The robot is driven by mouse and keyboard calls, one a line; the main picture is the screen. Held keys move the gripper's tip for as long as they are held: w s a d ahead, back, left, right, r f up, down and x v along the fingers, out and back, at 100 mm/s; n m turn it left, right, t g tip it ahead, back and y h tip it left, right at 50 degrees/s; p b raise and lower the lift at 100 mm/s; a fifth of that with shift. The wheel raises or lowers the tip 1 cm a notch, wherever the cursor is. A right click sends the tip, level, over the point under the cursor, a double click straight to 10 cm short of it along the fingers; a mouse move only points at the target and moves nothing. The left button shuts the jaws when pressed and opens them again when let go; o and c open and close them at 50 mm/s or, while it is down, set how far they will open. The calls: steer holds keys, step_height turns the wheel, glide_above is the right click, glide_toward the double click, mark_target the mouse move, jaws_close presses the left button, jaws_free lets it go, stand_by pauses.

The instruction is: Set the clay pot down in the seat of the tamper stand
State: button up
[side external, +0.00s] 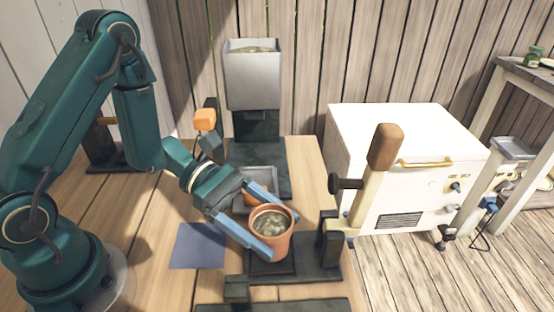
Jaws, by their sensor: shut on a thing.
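The clay pot (271,240) is orange-brown and filled with greenish-grey pieces. It is upright, with my gripper (272,228) shut on it, one blue finger along its near left side and the other at its far side. The tamper stand (318,268) is a dark base with an upright post and a lever with a brown wooden handle (385,147). The pot is over the dark square seat (271,268) at the left part of the stand. The pot hides much of the seat, and I cannot tell whether its bottom touches it.
A blue-grey mat (198,246) lies left of the pot. A white cabinet (405,165) stands right, beyond the table edge. Bare wood (140,225) lies at left.

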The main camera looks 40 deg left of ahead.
steer(key=shift+f, duration=1)
steer(key=o, duration=1.5)
steer(key=shift+c, duration=0.2)
steer(key=shift+a, duration=0.1)
steer(key=shift+v, duration=2.5)
